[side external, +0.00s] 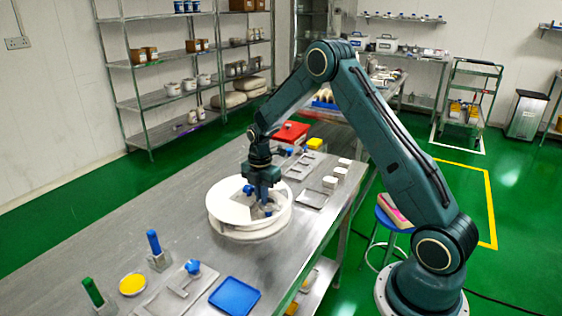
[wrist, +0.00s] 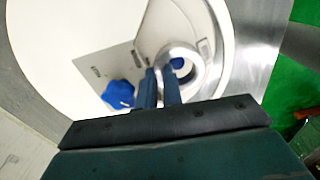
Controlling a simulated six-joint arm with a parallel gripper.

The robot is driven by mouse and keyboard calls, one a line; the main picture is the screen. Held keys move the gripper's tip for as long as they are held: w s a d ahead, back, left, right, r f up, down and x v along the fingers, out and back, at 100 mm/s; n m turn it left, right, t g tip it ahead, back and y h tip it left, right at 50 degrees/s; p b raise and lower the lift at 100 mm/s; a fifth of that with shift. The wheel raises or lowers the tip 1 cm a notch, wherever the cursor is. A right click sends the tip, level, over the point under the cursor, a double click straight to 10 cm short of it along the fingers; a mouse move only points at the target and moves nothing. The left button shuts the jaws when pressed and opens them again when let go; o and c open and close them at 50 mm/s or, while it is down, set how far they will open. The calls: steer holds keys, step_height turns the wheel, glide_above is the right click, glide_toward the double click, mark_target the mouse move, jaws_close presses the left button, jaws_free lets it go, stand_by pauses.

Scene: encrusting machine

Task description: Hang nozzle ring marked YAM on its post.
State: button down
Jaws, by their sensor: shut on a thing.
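My gripper (side external: 264,200) reaches down into the round white machine bowl (side external: 222,214) on the steel bench. In the wrist view my fingers (wrist: 160,82) are closed on the rim of a pale metallic nozzle ring (wrist: 165,52). The ring is still inside the bowl area, and something dark blue shows through its hole. I cannot read any marking as YAM. A blue upright post (side external: 153,242) and a green, tilted-looking post (side external: 92,291) stand on grey blocks at the front left. No post label is readable.
A blue knob (wrist: 118,94) sits close left of my fingers. At the front are a yellow disc (side external: 132,284), a blue tray (side external: 234,297) and a plate with a blue knob (side external: 192,267). White blocks (side external: 337,172) line the right edge. The bench left of the bowl is clear.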

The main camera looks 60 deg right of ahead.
steer(key=shift+f, duration=0.85)
